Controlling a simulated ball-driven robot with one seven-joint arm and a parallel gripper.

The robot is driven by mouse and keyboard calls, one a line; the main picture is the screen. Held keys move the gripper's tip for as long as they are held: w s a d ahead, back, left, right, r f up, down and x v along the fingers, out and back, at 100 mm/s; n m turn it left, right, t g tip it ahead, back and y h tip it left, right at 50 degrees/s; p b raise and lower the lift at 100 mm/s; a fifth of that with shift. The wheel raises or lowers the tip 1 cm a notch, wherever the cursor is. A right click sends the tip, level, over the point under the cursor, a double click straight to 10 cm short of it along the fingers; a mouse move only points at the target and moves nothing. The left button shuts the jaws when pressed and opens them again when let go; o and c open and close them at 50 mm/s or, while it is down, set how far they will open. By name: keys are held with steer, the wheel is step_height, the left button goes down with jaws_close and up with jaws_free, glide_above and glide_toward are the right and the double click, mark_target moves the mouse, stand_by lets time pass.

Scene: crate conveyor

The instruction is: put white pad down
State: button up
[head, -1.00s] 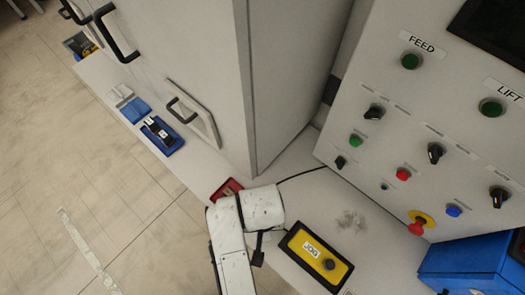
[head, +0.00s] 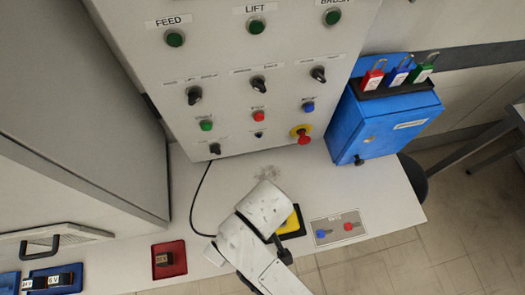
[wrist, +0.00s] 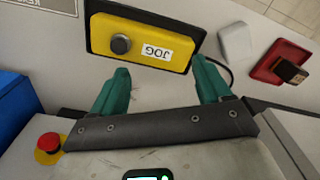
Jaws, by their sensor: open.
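A white pad (wrist: 236,43) lies on the pale worktop in the wrist view, between the yellow JOG box and a red tray. My gripper (wrist: 160,85) is open, with its two teal fingers apart and nothing between them. The pad is beyond and to the right of the right finger, apart from it. In the head view my white arm covers part of the JOG box, and I cannot make out the pad or the fingertips clearly.
The yellow JOG box (wrist: 142,38) is just ahead of the fingers. The red tray (head: 168,259) holds a small dark block. A control panel (head: 230,105) stands behind, with a blue lockout box (head: 385,125) at its right. A cable runs across the worktop.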

steer(key=s+d+m, duration=0.2)
steer(key=d+m, duration=0.1)
steer(key=d, duration=0.6)
steer(key=s+d+r+m, duration=0.1)
steer(key=s+d+m, duration=0.1)
steer(key=d, duration=0.7)
steer(key=s+d+m, duration=0.3)
steer(key=d, duration=0.6)
steer(key=shift+d+r+m+t+h, duration=0.3)
steer(key=shift+d+m+t, duration=0.1)
